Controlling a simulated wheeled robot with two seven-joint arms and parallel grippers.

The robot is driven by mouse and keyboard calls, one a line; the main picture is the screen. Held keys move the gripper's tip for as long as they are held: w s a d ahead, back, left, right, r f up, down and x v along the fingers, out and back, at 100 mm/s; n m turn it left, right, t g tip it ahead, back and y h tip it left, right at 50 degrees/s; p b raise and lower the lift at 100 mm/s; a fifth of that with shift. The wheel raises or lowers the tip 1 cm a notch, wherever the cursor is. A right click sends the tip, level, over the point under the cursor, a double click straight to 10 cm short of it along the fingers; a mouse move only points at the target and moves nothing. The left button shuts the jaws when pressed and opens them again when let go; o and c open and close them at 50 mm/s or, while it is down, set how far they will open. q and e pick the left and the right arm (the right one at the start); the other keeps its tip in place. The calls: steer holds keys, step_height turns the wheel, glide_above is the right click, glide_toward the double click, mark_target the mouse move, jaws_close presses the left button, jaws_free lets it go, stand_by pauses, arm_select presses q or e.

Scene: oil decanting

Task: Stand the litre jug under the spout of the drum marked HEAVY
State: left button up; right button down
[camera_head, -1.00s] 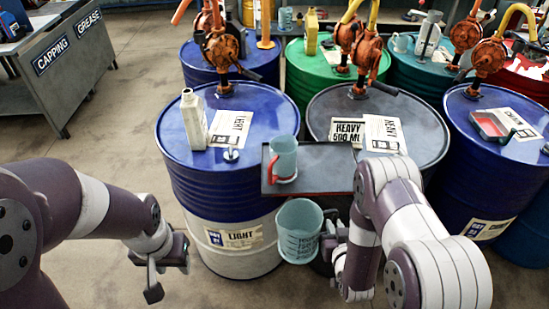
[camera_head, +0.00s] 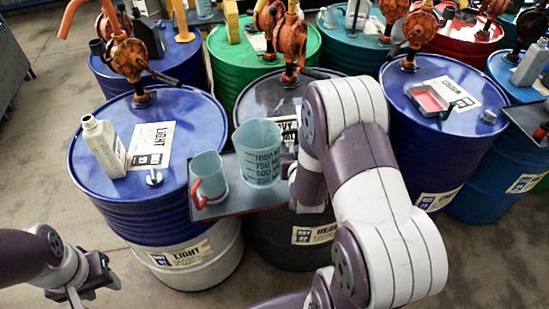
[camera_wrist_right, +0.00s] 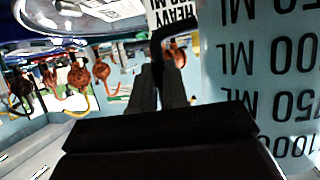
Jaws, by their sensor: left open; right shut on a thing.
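The litre jug (camera_head: 258,152), clear blue with marks up to 1000 ML, is upright at the shelf (camera_head: 235,205) in front of the drums. I cannot tell whether its base touches the shelf. My right gripper is shut on the jug from its right side; my arm mostly hides it in the head view. In the right wrist view its dark fingers (camera_wrist_right: 160,90) are beside the jug wall (camera_wrist_right: 262,85). My left gripper (camera_head: 88,293) is open and empty at lower left.
A smaller blue jug with a red handle (camera_head: 208,176) stands on the shelf just left of the litre jug. The blue LIGHT drum (camera_head: 90,180) at left bears a pale bottle (camera_head: 103,148). Another blue drum (camera_head: 440,160) stands at right. Floor is clear at left.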

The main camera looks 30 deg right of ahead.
steer(key=w+f, duration=0.1)
steer(key=f, duration=0.1)
steer(key=w+f, duration=0.2)
steer(key=w+a+f, duration=0.1)
steer(key=f, duration=0.1)
steer(key=shift+w+p, duration=0.25)
steer(key=shift+p, duration=0.1)
steer(key=shift+a+f, duration=0.1)
steer(key=shift+f, duration=0.5)
steer(key=c, duration=1.1)
jaws_free()
steer(key=shift+r, duration=0.1)
steer(key=shift+c, duration=0.2)
